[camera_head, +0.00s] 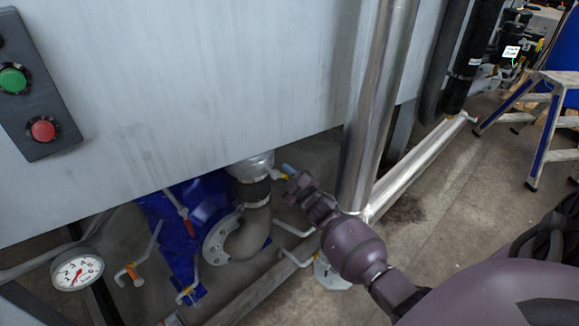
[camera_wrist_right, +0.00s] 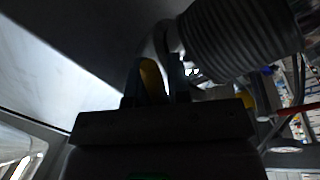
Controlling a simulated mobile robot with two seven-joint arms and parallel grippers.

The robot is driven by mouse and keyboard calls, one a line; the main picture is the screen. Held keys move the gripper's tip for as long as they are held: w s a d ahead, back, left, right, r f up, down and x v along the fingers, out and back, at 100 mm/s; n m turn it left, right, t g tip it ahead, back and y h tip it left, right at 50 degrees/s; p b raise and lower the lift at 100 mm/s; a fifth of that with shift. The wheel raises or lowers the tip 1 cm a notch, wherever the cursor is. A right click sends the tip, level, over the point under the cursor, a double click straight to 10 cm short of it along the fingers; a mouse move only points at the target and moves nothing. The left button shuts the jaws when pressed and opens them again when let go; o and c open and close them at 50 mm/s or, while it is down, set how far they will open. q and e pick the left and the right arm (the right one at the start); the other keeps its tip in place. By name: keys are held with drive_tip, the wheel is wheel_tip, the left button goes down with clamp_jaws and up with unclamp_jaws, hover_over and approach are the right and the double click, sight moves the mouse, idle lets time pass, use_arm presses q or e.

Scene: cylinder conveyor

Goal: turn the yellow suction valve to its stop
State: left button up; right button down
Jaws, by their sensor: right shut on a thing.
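My right gripper (camera_head: 291,182) reaches in low under the grey panel, beside the pipework. In the right wrist view its two dark fingers (camera_wrist_right: 157,84) are shut around the yellow valve handle (camera_wrist_right: 151,76), which stands between them. In the head view, only a small yellowish bit of the valve (camera_head: 277,176) shows beside the fingertips; the rest is hidden by the gripper. How far the handle is turned cannot be told. My left gripper is in neither view.
A ribbed hose (camera_wrist_right: 238,38) runs close by the right fingers. A steel post (camera_head: 375,100) stands right beside my right wrist. A blue pump (camera_head: 205,200), a curved pipe (camera_head: 250,235), a gauge (camera_head: 77,270) and a button box (camera_head: 32,90) are to the left.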

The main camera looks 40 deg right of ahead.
sight(266, 182)
drive_tip(key=shift+a+f+m, duration=0.3)
drive_tip(key=shift+a+m, duration=0.15)
drive_tip(key=shift+m, duration=0.65)
drive_tip(key=a+m, duration=0.1)
drive_tip(key=m, duration=0.1)
drive_tip(key=a+f+m+g+p, duration=0.1)
drive_tip(key=m+h+p, duration=0.1)
drive_tip(key=m, duration=0.1)
drive_tip(key=shift+s+a+f+m, duration=0.1)
drive_tip(key=shift+a+f+m, duration=0.2)
drive_tip(key=shift+a, duration=0.1)
drive_tip(key=shift+s+a+f+m+g+p, duration=0.15)
drive_tip(key=shift+a+m+g+p, duration=0.2)
drive_tip(key=shift+m, duration=0.3)
drive_tip(key=shift+w+a+f+m+g+p, duration=0.1)
drive_tip(key=shift+a+m+g+p, duration=0.1)
drive_tip(key=shift+a+m, duration=0.35)
drive_tip(key=shift+s+d, duration=0.1)
drive_tip(key=shift+f, duration=0.1)
drive_tip(key=c, duration=1.4)
unclamp_jaws()
drive_tip(key=shift+o, duration=0.2)
